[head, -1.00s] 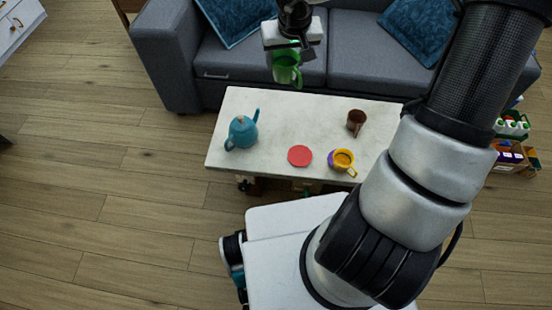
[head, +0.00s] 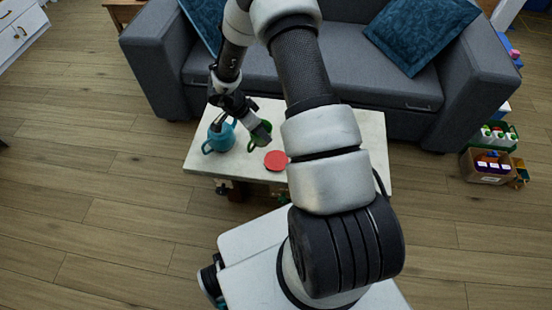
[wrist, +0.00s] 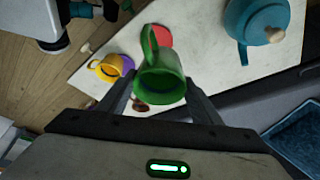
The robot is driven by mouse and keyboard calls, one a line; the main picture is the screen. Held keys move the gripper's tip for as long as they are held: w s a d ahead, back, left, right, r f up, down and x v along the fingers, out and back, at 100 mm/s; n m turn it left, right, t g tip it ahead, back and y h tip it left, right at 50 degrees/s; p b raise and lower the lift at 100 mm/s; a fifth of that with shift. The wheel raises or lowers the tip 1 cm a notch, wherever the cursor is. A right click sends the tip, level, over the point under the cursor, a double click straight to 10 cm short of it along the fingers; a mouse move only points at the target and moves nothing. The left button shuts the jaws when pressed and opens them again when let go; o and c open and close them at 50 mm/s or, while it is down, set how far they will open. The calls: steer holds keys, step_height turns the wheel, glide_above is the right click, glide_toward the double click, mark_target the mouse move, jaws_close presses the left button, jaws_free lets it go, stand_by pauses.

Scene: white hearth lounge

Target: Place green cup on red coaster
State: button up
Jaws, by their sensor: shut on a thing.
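The green cup (wrist: 163,82) is between the fingers of my gripper (wrist: 160,95) in the wrist view, and the gripper is shut on it. In the head view my gripper (head: 257,130) and the partly hidden green cup (head: 253,150) are over the table, just up and left of the red coaster (head: 275,161). In the wrist view the red coaster (wrist: 160,37) shows just beyond the cup, partly covered by it. The coaster lies flat with nothing seen on it. The cup appears held above the table, but its exact height is unclear.
A teal teapot (head: 220,138) stands left of the coaster on the white table (head: 373,150). In the wrist view a yellow and purple mug (wrist: 108,68) stands near the coaster, and a brown cup (wrist: 140,106) is partly hidden. A grey sofa (head: 350,85) is behind.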

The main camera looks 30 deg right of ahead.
steer(key=s+d+f+m+g, duration=0.2)
steer(key=s+d+f+m, duration=0.15)
steer(key=f, duration=0.25)
steer(key=m+b, duration=0.1)
glide_above(274, 167)
step_height(274, 167, down, 6)
steer(key=r, duration=0.1)
steer(key=shift+f+b, duration=0.65)
steer(key=shift+f, duration=1.65)
steer(key=shift+f, duration=0.2)
steer(key=o, duration=1.2)
steer(key=shift+c, duration=0.2)
steer(key=shift+r, duration=0.1)
